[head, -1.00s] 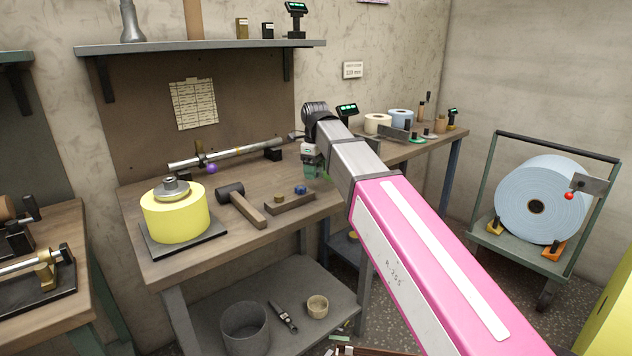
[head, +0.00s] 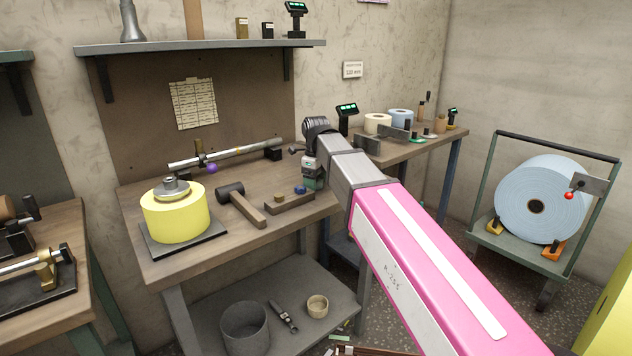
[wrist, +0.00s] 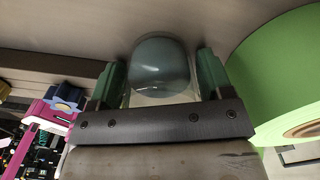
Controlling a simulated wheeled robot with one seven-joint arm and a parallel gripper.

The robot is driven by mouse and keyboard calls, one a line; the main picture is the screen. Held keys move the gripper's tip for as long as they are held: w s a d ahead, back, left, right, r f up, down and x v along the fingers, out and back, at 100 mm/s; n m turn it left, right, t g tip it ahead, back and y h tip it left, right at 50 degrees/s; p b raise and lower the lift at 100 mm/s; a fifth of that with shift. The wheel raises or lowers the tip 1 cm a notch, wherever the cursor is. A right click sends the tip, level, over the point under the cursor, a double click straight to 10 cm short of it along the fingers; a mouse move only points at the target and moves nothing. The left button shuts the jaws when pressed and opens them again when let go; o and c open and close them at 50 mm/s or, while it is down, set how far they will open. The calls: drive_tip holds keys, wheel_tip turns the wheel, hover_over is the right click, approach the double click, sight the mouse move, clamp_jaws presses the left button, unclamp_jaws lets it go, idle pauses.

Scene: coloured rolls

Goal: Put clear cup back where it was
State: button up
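In the wrist view my gripper (wrist: 161,72) has its two green fingers on either side of the clear cup (wrist: 160,62). The cup looks like tinted, see-through glass with a rounded end. Its side walls appear to touch both fingers, so the gripper looks shut on it. In the head view my gripper (head: 312,176) is over the right end of the middle workbench (head: 165,258). The cup cannot be made out there; my arm and wrist hide much of that area.
A large green roll (wrist: 283,75) is close to the right finger in the wrist view. Cream and blue rolls (head: 400,118) stand on the far bench.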

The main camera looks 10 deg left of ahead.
wheel_tip(320, 180, up, 12)
drive_tip(key=shift+r, duration=0.15)
idle(0.7)
